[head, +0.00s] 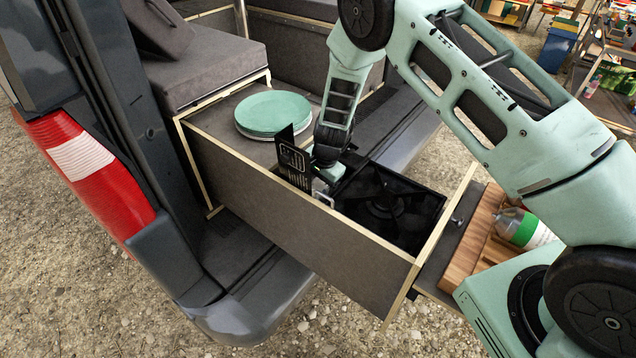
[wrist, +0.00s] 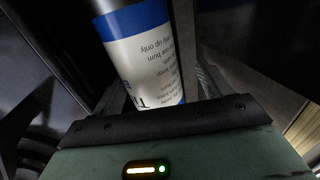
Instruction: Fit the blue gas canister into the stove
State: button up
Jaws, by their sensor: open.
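The blue gas canister (wrist: 143,55) fills the upper middle of the wrist view, with a white printed label between blue bands. Its text is upside down in the picture. My gripper (head: 326,188) is lowered at the left end of the black stove (head: 390,208), behind an upright black slotted panel (head: 294,165). In the wrist view its fingers stand on either side of the canister, open. I cannot tell whether they touch it. The canister is not clearly visible in the head view, where the panel and drawer wall hide that spot. Its seat in the stove is hidden.
The stove sits in a grey pull-out drawer (head: 290,217) with pale wooden edges. Stacked green plates (head: 272,112) stand behind it at left. A bottle with a green-and-white label (head: 527,229) lies on a wooden board (head: 479,232) at right. The van's tail light (head: 92,168) is at left.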

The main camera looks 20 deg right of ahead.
jog(key=shift+s+d+f, duration=0.1)
jog(key=shift+d, duration=0.1)
notch_tip(320, 180, up, 17)
jog(key=s+d+b, duration=0.1)
jog(key=s+b, duration=0.1)
jog(key=b, duration=0.1)
jog(key=shift+s+d, duration=0.25)
jog(key=shift+d, duration=0.05)
